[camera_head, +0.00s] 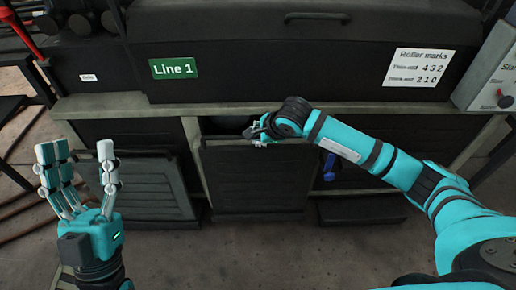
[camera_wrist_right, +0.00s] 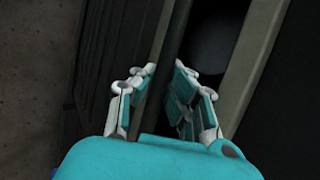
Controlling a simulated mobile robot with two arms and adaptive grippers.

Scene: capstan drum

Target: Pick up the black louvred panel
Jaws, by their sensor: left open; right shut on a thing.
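The black louvred panel (camera_head: 254,182) stands upright at the middle of the machine's lower front, below a dark opening. My right gripper (camera_head: 262,132) is at the panel's top edge and shut on it. In the right wrist view, the panel's edge (camera_wrist_right: 172,48) runs between the fingers of my right gripper (camera_wrist_right: 168,85). The fingers hide part of that edge. My left gripper (camera_head: 78,165) is open and empty, raised in front of the machine at the left.
Another louvred panel (camera_head: 150,188) leans against the frame on the left. A green "Line 1" sign (camera_head: 173,68) and a white "Roller marks" sheet (camera_head: 417,68) are on the dark housing above. A blue item (camera_head: 329,166) hangs right of the panel. The floor (camera_head: 250,240) in front is clear.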

